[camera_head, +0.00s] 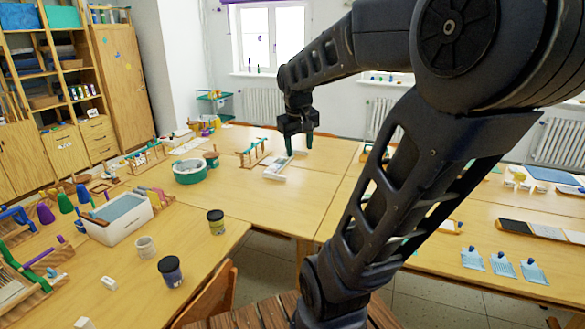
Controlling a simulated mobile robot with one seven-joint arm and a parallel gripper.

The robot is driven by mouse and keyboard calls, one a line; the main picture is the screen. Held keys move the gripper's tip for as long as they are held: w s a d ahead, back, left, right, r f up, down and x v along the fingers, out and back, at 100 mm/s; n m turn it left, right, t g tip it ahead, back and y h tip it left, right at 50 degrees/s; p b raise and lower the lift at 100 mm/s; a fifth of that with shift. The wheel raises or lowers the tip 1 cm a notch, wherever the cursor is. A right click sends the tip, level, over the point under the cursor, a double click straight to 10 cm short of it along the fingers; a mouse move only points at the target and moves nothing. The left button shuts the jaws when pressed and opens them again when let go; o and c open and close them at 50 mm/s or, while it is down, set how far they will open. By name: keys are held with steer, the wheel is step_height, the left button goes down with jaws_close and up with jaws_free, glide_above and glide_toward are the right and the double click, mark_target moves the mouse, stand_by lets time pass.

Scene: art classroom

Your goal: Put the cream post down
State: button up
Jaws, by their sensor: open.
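My gripper (300,146) is open, fingers pointing down, over the far part of the long wooden table (240,190). Nothing clearly shows between its fingers. A pale, whitish long piece (277,169) lies on the table just below and left of the fingers, and its far end comes close to them. I cannot tell for sure whether this is the cream post or a holder with the post in it. Whether the fingers touch it is too small to tell.
A green-topped wooden rack (254,152) stands left of my gripper. A teal-and-white bowl (190,172), dark jars (171,271), a white bin (118,217) and several small tools crowd the left side. The table right of the pale piece is clear.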

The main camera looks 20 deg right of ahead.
steer(key=s+a+f+m+t+y, duration=0.1)
steer(key=s+a+f+t, duration=0.1)
steer(key=s+a, duration=0.3)
steer(key=s, duration=0.3)
steer(key=shift+s+a+f+y, duration=0.2)
steer(key=shift+s+a+y, duration=0.15)
steer(key=shift+a+y, duration=0.05)
steer(key=shift+o, duration=0.4)
